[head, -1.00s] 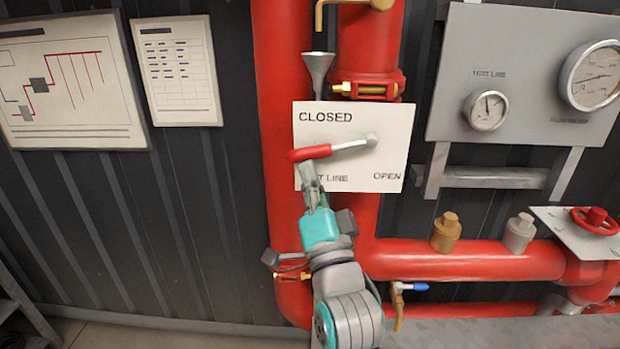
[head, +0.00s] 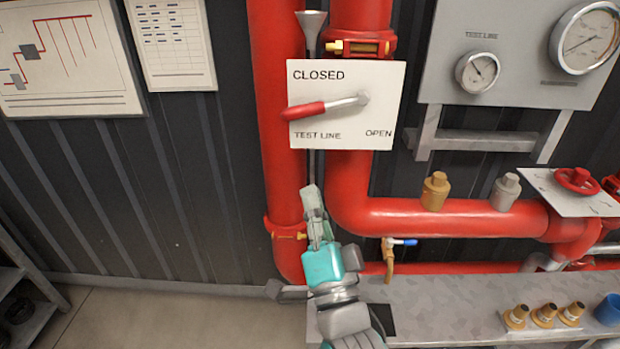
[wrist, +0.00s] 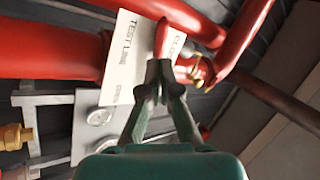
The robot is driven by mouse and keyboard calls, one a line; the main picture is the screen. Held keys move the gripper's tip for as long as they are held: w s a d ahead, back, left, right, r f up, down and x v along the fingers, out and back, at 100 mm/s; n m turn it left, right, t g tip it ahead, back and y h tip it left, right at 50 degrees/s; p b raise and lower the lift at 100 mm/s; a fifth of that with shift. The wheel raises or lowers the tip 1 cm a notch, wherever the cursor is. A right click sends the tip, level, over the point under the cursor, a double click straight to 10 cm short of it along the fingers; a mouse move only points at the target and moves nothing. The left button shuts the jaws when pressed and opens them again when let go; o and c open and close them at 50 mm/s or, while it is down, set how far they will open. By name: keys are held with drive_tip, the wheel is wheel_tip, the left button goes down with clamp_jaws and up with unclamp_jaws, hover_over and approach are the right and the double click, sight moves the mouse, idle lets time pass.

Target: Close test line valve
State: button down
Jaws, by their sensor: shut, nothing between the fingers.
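The test line valve lever (head: 318,108) has a red grip and a metal shank on a white plate (head: 345,125) marked CLOSED, TEST LINE and OPEN. It points left and slightly down, its grip between the CLOSED and TEST LINE words. The grip also shows in the wrist view (wrist: 161,38), just beyond my fingertips. My gripper (head: 312,192) is shut and empty, below the plate's lower left edge and apart from the lever in the head view. In the wrist view my gripper (wrist: 160,68) points toward the grip.
Red pipes (head: 280,150) run behind and below the plate. A gauge panel (head: 520,60) is at the upper right. A small blue-handled tap (head: 403,242) hangs right of my arm. A grey bench (head: 440,290) holds brass fittings (head: 543,315).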

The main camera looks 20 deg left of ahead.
drive_tip(key=shift+s+d+f, duration=0.3)
drive_tip(key=shift+s+f, duration=0.05)
drive_tip(key=shift+s, duration=0.2)
